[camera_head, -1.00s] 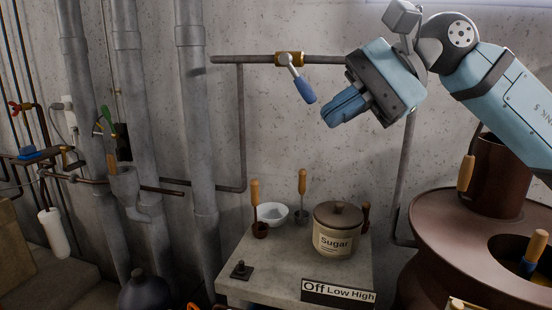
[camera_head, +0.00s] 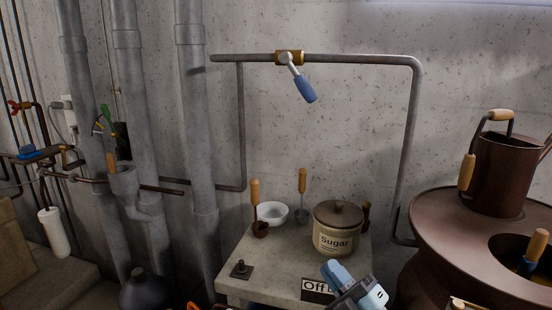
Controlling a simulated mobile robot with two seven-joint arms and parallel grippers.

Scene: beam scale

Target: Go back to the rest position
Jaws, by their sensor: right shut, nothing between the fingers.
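My right gripper (camera_head: 341,274) shows at the bottom of the head view, right of centre. Its blue fingers are shut with nothing between them. It is in front of the stand's lower edge and covers part of the Off/Low/High label (camera_head: 316,287). The rest of the right arm is below the picture edge. My left gripper is not in view. The blue-handled valve lever (camera_head: 304,88) hangs from the brass valve (camera_head: 289,58) on the wall pipe, tilted down to the right, with no gripper near it.
A grey stand (camera_head: 275,275) holds a Sugar pot (camera_head: 338,232), a white bowl (camera_head: 272,213) and wooden-handled scoops (camera_head: 302,186). At right, a brown round vessel (camera_head: 440,225) bears a brown can (camera_head: 505,175). A dark round bottle (camera_head: 146,291) stands at lower left. The space before the wall pipe is clear.

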